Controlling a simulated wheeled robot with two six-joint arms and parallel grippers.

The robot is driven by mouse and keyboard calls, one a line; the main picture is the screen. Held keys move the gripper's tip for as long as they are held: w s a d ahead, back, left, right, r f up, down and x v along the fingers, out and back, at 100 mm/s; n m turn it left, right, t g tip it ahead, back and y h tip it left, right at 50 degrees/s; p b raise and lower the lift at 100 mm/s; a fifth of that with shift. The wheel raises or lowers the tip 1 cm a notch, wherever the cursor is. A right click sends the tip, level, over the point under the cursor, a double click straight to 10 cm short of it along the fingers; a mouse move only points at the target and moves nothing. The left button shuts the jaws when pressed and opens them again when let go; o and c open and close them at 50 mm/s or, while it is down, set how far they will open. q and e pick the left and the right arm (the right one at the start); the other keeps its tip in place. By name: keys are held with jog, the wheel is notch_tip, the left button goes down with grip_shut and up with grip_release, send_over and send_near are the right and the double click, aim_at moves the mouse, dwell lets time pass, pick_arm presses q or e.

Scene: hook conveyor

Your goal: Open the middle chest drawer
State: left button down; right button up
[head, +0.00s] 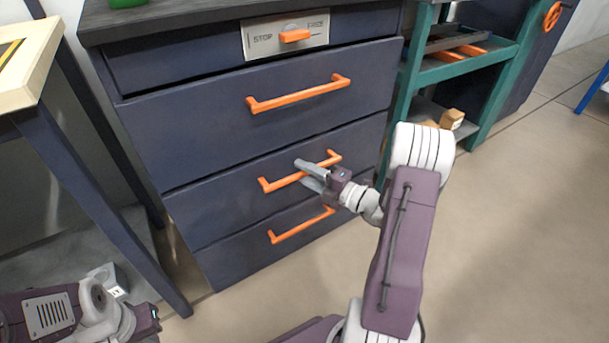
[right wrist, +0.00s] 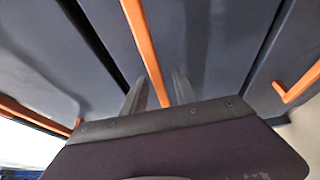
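The dark blue chest (head: 215,120) has three large drawers with orange bar handles. The middle drawer (head: 220,208) looks closed, its front level with its neighbours. My right gripper (head: 307,174) is at its orange handle (head: 272,185), with one finger above the bar and one below. In the right wrist view, the handle (right wrist: 143,40) runs between the two fingers of the gripper (right wrist: 158,92), with gaps showing, so it is open around the bar. My left gripper (head: 148,320) is low at the left, away from the chest; its fingers do not show.
The upper handle (head: 300,94) and lower handle (head: 300,226) stick out above and below. A panel with an orange knob (head: 295,36) sits at the top. A table (head: 30,60) stands left, a green shelf (head: 470,70) right. The floor (head: 510,220) at right is clear.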

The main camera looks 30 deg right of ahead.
grip_shut()
dwell(1.3)
